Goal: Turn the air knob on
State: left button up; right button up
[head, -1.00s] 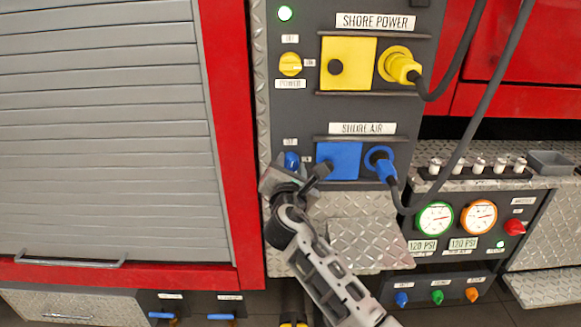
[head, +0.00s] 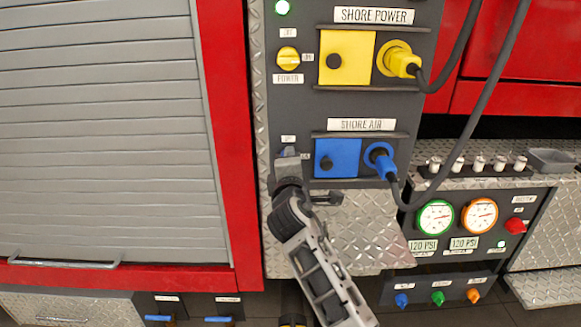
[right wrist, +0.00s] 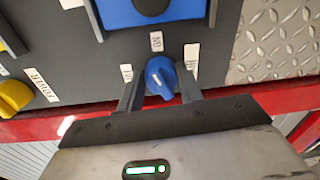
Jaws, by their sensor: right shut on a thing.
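The blue air knob (right wrist: 158,77) sits on the dark panel between the two fingers of my right gripper (right wrist: 160,86) in the right wrist view. The fingers stand on either side of it and are shut on it. The knob's raised ridge runs nearly up and down in that view, below the ON label (right wrist: 156,41). In the head view my right gripper (head: 288,158) reaches the panel left of the blue shore air box (head: 337,158) and hides the knob. My left gripper is not in view.
The yellow power knob (head: 288,57) is above, beside the yellow shore power box (head: 347,58). A blue plug (head: 382,161) with a dark cable hangs right of the air box. Gauges (head: 436,217) are farther right. A grey roller shutter (head: 100,130) fills the left.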

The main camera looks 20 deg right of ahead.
jog(key=shift+f+m, duration=0.15)
jog(key=shift+m, duration=0.65)
jog(key=shift+m+b, duration=0.4)
jog(key=shift+m, duration=0.7)
jog(key=o, duration=1)
